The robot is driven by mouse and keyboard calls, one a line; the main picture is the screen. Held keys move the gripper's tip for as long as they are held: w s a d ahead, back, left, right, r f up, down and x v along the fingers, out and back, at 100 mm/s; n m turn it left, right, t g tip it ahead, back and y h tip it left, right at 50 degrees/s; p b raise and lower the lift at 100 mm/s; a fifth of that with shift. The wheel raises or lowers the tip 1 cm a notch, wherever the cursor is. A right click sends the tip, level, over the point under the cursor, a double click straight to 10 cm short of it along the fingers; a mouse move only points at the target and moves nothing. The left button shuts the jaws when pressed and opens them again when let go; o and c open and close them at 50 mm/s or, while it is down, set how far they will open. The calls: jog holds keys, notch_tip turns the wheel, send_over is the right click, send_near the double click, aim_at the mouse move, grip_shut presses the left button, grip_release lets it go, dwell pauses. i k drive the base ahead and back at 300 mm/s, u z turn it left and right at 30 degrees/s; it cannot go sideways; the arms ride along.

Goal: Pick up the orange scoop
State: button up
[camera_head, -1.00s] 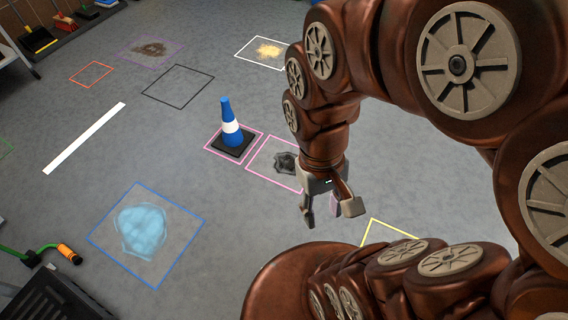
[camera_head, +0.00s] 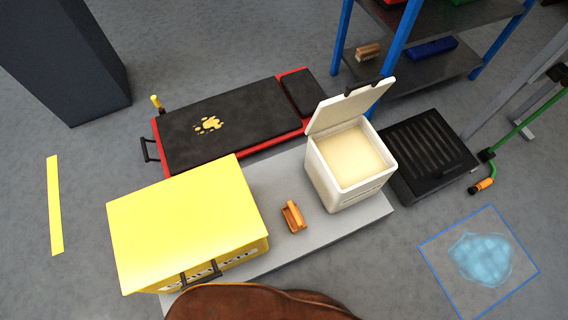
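The orange scoop (camera_head: 292,216) lies on a low light-grey platform (camera_head: 285,176), between a yellow spill-kit box on its left and an open white bin on its right. Nothing touches the scoop. My gripper is outside the current head view. Only a rounded copper-brown part of my arm shows at the bottom edge, below the platform, so whether the gripper is open or shut is hidden.
The yellow box (camera_head: 180,215) and the white bin (camera_head: 340,185), lid up and pale material inside, flank the scoop. A red-black creeper (camera_head: 225,125) lies behind. A black slatted tray (camera_head: 428,150) and blue-legged shelf (camera_head: 440,65) stand right.

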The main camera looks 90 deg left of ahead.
aim_at(294, 216)
jog(key=u, duration=3.65)
jog(key=k, duration=1.3)
jog(key=u, duration=1.05)
jog(key=i, duration=1.3)
jog(key=z, duration=0.65)
jog(key=i, duration=0.3)
jog(key=z, duration=0.3)
